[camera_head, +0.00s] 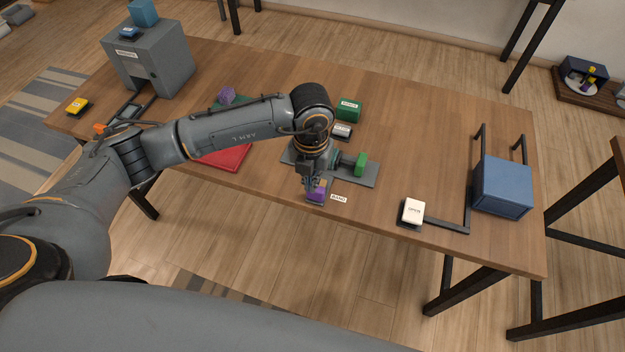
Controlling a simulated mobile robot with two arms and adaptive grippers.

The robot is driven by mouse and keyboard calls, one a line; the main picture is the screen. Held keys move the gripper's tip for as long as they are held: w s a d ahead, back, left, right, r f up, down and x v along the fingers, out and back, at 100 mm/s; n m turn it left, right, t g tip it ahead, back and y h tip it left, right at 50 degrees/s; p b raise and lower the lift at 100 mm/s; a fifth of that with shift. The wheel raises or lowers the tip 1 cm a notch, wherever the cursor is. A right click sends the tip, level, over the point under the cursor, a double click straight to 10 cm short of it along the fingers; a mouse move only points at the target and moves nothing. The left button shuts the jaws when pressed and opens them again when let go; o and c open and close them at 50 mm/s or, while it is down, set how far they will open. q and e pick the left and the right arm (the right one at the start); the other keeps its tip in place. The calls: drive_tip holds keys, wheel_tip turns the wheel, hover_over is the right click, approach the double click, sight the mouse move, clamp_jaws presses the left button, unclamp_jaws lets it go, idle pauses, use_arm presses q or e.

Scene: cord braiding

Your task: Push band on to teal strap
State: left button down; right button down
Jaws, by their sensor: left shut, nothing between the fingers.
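My left gripper (311,184) points down at the table's front edge, right at a small purple block (316,196) with a tan patch. The gripper is shut with nothing visibly held; whether it touches the block I cannot tell. A label reading BAND (339,198) lies just right of the block. Behind, a grey plate (366,179) carries a grey and teal part (337,158) and a green block (361,164). My arm hides part of the plate, and I cannot make out a separate teal strap. My right gripper is not in view.
A white OPEN button (413,209) and a blue box (502,186) on a dark frame stand right. A green block (348,110) and a white block (342,131) are behind my gripper. A red mat (225,157) lies left, and a grey cabinet (150,62) stands back left.

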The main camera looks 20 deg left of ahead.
sight(312, 199)
use_arm(q)
wheel_tip(312, 199, down, 8)
drive_tip(key=b, duration=0.4)
drive_tip(key=shift+r+b, duration=0.1)
drive_tip(key=shift+b, duration=0.3)
drive_tip(key=shift+w+d, duration=0.1)
drive_tip(key=shift+w, duration=0.15)
drive_tip(key=shift+w+b, duration=1.1)
drive_tip(key=shift+w, duration=0.55)
drive_tip(key=shift+w+b, duration=0.4)
drive_tip(key=shift+w, duration=0.25)
